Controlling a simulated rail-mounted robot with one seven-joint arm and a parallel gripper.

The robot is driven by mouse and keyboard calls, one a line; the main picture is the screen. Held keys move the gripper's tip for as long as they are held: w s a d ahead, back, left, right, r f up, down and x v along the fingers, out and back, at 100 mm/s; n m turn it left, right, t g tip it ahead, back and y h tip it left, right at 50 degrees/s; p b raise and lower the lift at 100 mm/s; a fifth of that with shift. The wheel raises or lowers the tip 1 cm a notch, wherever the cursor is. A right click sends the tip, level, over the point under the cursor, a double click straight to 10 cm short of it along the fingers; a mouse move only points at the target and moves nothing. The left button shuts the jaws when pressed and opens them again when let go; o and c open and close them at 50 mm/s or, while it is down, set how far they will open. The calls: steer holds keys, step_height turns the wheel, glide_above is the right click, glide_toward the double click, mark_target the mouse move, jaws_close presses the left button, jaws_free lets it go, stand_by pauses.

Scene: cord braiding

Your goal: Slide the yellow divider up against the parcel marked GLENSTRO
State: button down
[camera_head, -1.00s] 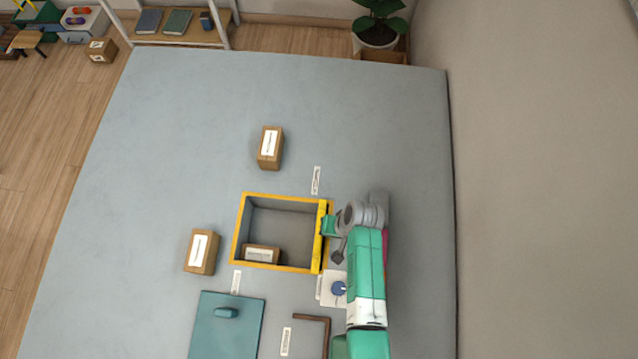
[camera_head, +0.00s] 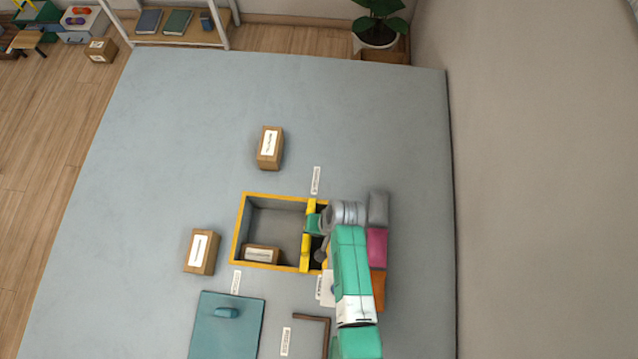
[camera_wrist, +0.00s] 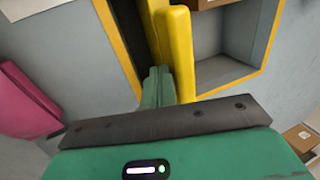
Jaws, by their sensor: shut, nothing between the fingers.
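The yellow divider (camera_head: 306,250) stands upright across the yellow-rimmed box (camera_head: 237,228), nearer its right wall, with a dark gap to its right. It also shows in the wrist view (camera_wrist: 182,55). A brown parcel with a white label (camera_head: 262,254) lies in the box's front left, apart from the divider; I cannot read its label. My gripper (camera_head: 313,224) is shut and empty, with its green fingertips (camera_wrist: 156,88) against or very close to the divider's right side.
Two labelled parcels stand outside the box, one behind (camera_head: 270,148) and one left (camera_head: 201,252); their labels are unreadable. A teal board (camera_head: 228,335) lies in front. Grey (camera_head: 378,209), pink (camera_head: 377,247) and orange (camera_head: 378,291) blocks sit right of my arm.

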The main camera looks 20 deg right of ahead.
steer(key=w+a, duration=0.4)
steer(key=a, duration=0.3)
steer(key=shift+a+b, duration=0.15)
steer(key=shift+b, duration=0.2)
stand_by(0.8)
steer(key=shift+s, duration=0.1)
step_height(320, 180, up, 8)
steer(key=p, duration=0.8)
stand_by(0.5)
